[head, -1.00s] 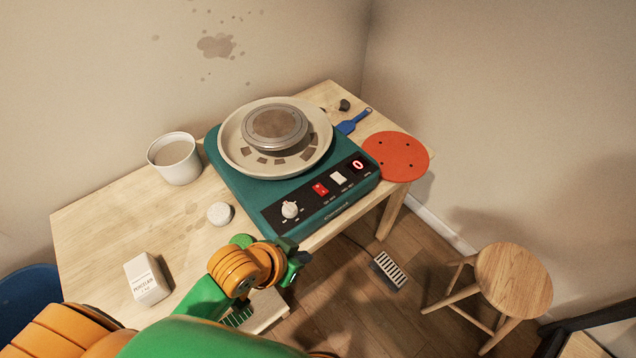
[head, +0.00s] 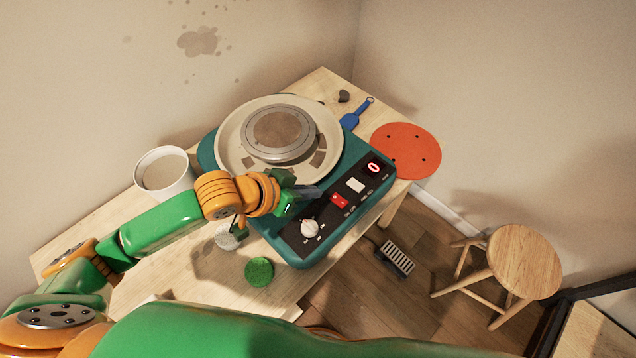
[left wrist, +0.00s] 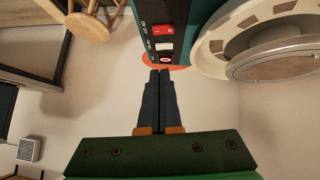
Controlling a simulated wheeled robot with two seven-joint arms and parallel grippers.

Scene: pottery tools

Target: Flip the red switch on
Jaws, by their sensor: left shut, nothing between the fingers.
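The red switch (head: 339,200) sits on the black control panel of the teal pottery wheel (head: 373,205), between a white knob (head: 309,227) and a white switch (head: 355,184). It also shows in the left wrist view (left wrist: 163,30). I cannot tell which way it is tipped. My left gripper (head: 318,191) is shut and empty, its dark fingers just to the left of the red switch in the head view. In the left wrist view its fingertips (left wrist: 160,72) point toward the panel. I cannot tell whether they touch it. My right gripper is not in view.
A red display (head: 374,168) reads 0. A white cup (head: 163,172) stands behind my left arm. A green round thing (head: 259,271) lies at the table's front. An orange-red disc (head: 406,150) lies right of the wheel. A wooden stool (head: 524,262) stands on the floor.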

